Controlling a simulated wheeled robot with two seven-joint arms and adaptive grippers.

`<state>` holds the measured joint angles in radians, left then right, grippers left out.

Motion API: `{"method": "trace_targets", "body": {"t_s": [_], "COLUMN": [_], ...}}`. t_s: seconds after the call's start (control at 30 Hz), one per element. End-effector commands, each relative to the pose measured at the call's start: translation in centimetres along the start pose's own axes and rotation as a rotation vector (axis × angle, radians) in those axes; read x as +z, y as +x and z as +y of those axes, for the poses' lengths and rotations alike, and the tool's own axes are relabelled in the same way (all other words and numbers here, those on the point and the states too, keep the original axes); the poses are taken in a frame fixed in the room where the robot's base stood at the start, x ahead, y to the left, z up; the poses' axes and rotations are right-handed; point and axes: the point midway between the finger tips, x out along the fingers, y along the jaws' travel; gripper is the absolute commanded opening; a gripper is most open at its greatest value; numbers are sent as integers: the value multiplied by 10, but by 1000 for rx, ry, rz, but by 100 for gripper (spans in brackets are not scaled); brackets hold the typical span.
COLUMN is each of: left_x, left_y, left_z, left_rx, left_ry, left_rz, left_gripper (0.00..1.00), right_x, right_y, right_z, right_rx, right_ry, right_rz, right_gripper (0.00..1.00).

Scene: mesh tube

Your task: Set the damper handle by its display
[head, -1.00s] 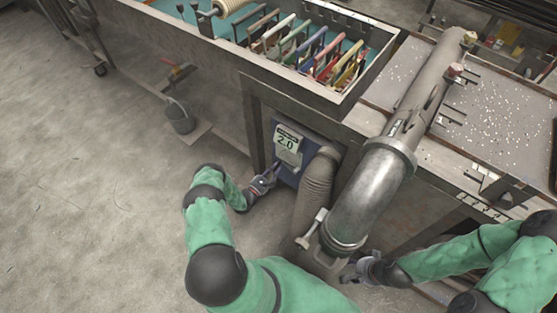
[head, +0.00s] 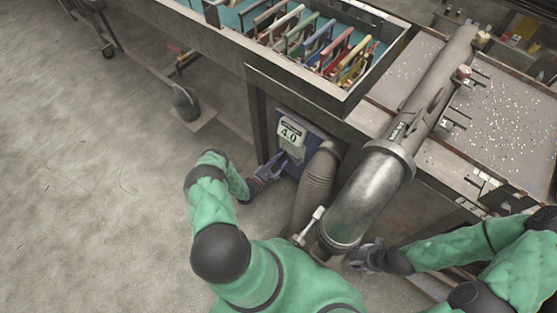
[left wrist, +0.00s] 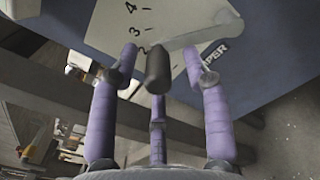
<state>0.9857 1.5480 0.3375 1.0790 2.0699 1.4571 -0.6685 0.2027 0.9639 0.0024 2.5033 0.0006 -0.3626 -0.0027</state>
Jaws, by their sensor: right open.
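The display (head: 289,133) is a pale box on the blue damper panel (head: 313,140) under the bench edge and reads 4.0. In the left wrist view the damper handle (left wrist: 157,72) is a pale lever with a dark grip. It lies over a white scale plate (left wrist: 165,20), where 4, 3 and 2 show. My left gripper (head: 279,163) is at the panel below the display. Its purple fingers (left wrist: 160,55) stand apart on either side of the dark grip, with gaps visible. My right gripper (head: 357,256) is open and empty beside the lower end of the metal tube.
A metal tube (head: 360,205) slopes down from the bench, with a corrugated hose (head: 317,185) between it and the panel. A trough of coloured frames (head: 320,45) stands above the panel. A grey bucket (head: 186,104) stands on the left floor, which is mostly clear.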

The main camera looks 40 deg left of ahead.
Motion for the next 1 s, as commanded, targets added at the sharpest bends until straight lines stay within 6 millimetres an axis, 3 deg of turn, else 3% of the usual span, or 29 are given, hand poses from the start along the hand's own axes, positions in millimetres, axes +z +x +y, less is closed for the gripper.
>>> {"method": "trace_targets", "body": {"t_s": [0.33, 0.8, 1.0], "left_x": [-1, -1, 0], "left_y": [-11, -96, -116], "left_z": [1, 2, 0], "left_rx": [2, 3, 1], "left_ry": [-1, -1, 0], "left_rz": [3, 2, 1], "left_gripper": [48, 48, 48], "right_x": [0, 0, 0], "right_y": [0, 0, 0], "right_z": [0, 0, 0], "right_rx": [0, 0, 0], "right_ry": [0, 0, 0], "right_rz": [0, 0, 0], "right_gripper": [47, 47, 47]}}
